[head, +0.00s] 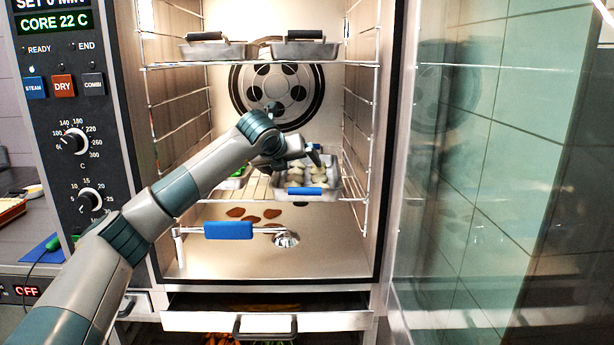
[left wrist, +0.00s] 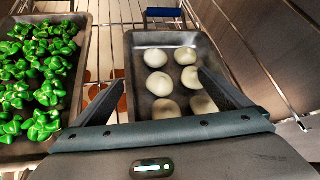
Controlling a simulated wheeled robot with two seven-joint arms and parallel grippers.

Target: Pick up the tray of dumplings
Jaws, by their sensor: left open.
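The grey metal tray of dumplings (head: 334,186) sits on a wire shelf inside the open oven, with pale round dumplings in it and a blue handle (head: 304,190) at its front edge. In the left wrist view the tray (left wrist: 146,42) lies below my gripper, and its blue handle (left wrist: 163,12) is at the top. My left gripper (head: 306,157) is inside the oven at the tray. In the left wrist view its two fingers (left wrist: 156,86) are spread over the tray's near part, with dumplings between them, gripping nothing. I cannot tell whether they touch the tray. My right gripper is out of view.
A tray of green pieces (left wrist: 76,78) stands to the left on the same shelf. Two trays (head: 305,50) rest on the upper shelf. Brown pieces (head: 236,212) lie below. A blue-gripped bar (head: 228,230) is in front. The glass door (head: 490,150) stands open at right.

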